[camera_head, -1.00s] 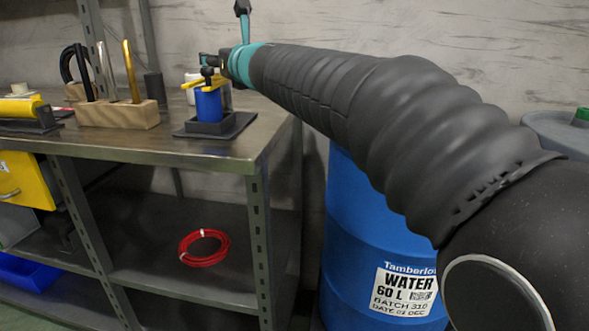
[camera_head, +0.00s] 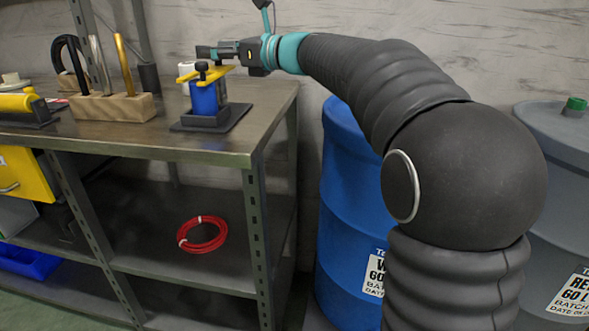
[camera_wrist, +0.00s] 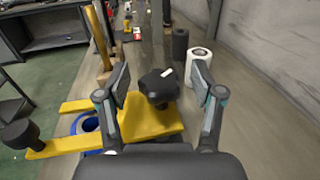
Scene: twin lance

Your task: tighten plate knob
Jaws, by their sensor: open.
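A black star-shaped knob (camera_wrist: 158,86) with a white mark sits on the yellow plate (camera_wrist: 150,124), between my fingers in the wrist view. My gripper (camera_wrist: 162,78) is open, with a finger apart from the knob on each side. In the head view my gripper (camera_head: 208,51) is just above the yellow plate (camera_head: 215,72), on the blue cylinder (camera_head: 204,98) in its dark base (camera_head: 208,118). A second black knob (camera_head: 202,68) stands at the plate's near side; it also shows in the wrist view (camera_wrist: 20,133). The star knob is not clearly visible in the head view.
A wooden block (camera_head: 110,107) with upright bars stands left on the metal bench (camera_head: 200,150). In the wrist view a white roll (camera_wrist: 197,70) and a dark cylinder (camera_wrist: 180,45) stand beyond the knob. A blue barrel (camera_head: 345,200) is right of the bench.

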